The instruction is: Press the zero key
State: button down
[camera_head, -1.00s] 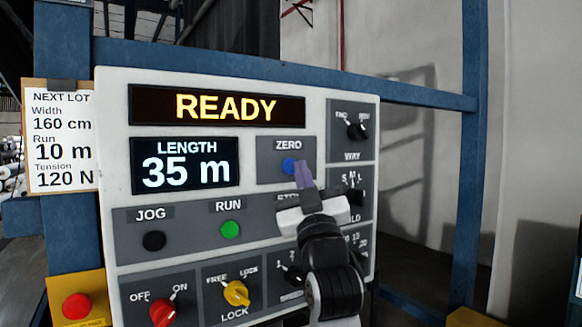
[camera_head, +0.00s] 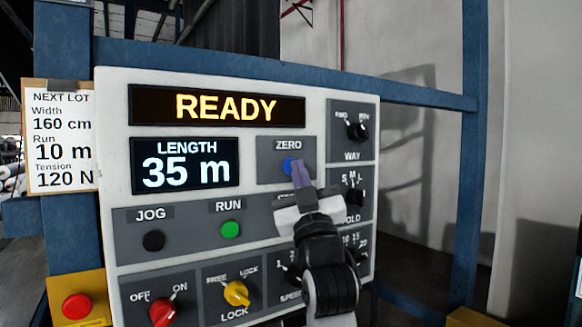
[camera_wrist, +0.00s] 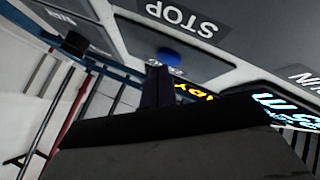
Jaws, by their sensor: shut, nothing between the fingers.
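The zero key is a round blue button (camera_head: 288,165) under the ZERO label, in the upper right part of the white control panel (camera_head: 117,192). My gripper (camera_head: 300,168) is shut and empty, its purple-grey fingertips overlapping the right side of the key in the head view. In the wrist view the blue key (camera_wrist: 168,55) shows just beyond the dark fingertips (camera_wrist: 156,72). I cannot tell whether they touch it. The length display (camera_head: 185,163) reads 35 m and the display above it (camera_head: 217,106) reads READY.
The WAY knob (camera_head: 358,131) is right of the key. A STOP label (camera_wrist: 181,17) shows near the key in the wrist view. My gripper hides part of the panel below the key. The green RUN button (camera_head: 230,229) and black JOG button (camera_head: 154,240) are lower left.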

jog(key=shift+w+a, duration=0.25)
jog(key=shift+w, duration=0.1)
dwell(0.4)
dwell(0.3)
jog(key=shift+s+d, duration=0.45)
jog(key=shift+s, duration=0.25)
jog(key=s+d, duration=0.1)
jog(key=s, duration=0.1)
jog(key=s+d+b, duration=0.1)
jog(key=s+d, duration=0.1)
dwell(0.3)
dwell(0.5)
